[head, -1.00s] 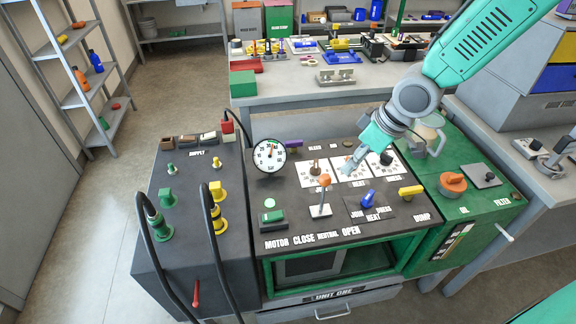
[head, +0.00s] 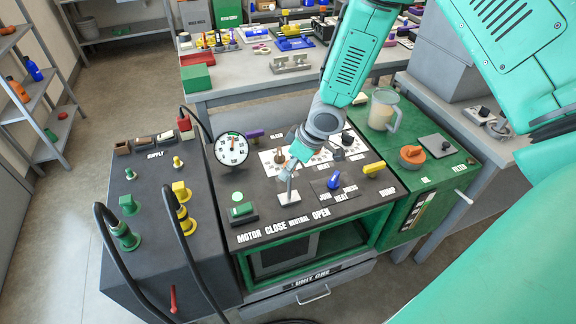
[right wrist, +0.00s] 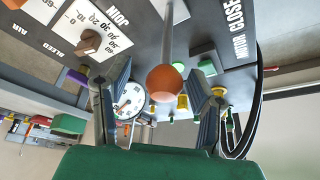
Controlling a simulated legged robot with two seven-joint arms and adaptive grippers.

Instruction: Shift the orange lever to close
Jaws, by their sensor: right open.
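The orange lever has a pale stem (head: 289,186) rising from a light base on the dark console top, behind the words CLOSE, NEUTRAL and OPEN. Its orange ball (right wrist: 165,83) shows in the right wrist view, between the two fingers of my right gripper (right wrist: 160,108). The fingers are open, with a gap on both sides of the ball. In the head view my right gripper (head: 290,166) is over the lever's top and hides the ball. The lever looks roughly upright; its exact setting is hard to tell. My left gripper is not in view.
A round gauge (head: 232,149) stands left of the lever, and a green motor switch (head: 242,210) is in front of it. A blue knob (head: 334,180) and a yellow handle (head: 373,168) sit to the right. Black hoses (head: 180,235) arch over the left console.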

